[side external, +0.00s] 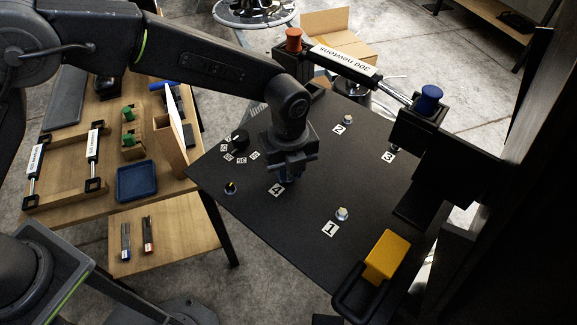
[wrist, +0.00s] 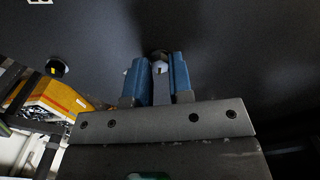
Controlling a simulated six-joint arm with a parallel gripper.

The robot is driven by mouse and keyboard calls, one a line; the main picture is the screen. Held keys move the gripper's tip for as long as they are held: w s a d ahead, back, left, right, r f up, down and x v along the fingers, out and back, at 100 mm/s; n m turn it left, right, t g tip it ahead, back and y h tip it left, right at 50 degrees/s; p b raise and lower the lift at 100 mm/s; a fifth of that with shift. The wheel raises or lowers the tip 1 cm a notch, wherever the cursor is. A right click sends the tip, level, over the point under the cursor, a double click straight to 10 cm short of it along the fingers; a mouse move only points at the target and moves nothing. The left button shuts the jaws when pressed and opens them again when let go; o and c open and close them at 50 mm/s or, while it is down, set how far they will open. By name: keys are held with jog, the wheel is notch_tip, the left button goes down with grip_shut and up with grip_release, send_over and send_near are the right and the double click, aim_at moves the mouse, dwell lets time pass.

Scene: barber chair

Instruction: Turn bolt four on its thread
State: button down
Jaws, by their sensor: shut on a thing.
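The black plate (side external: 300,235) has numbered bolts on it. The label 4 (side external: 276,190) lies just in front of my gripper (side external: 286,178), which points down at the plate there. In the wrist view, the blue fingers of my gripper (wrist: 160,72) stand on both sides of bolt four (wrist: 159,58), a small grey head with a pale mark, and are shut on it. In the side view my gripper hides bolt four. Bolt one (side external: 342,213), bolt two (side external: 348,119) and bolt three (side external: 394,149) stand apart from my gripper.
A black knob (side external: 240,140) and a small yellow-and-black part (side external: 230,187) sit left of my gripper. A strut marked 300 newtons (side external: 345,65) crosses the plate's far side. A yellow block (side external: 388,256) is at the near right. A wooden bench (side external: 100,200) stands left.

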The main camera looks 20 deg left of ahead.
dwell(0.3)
jog(key=c, duration=1)
grip_release()
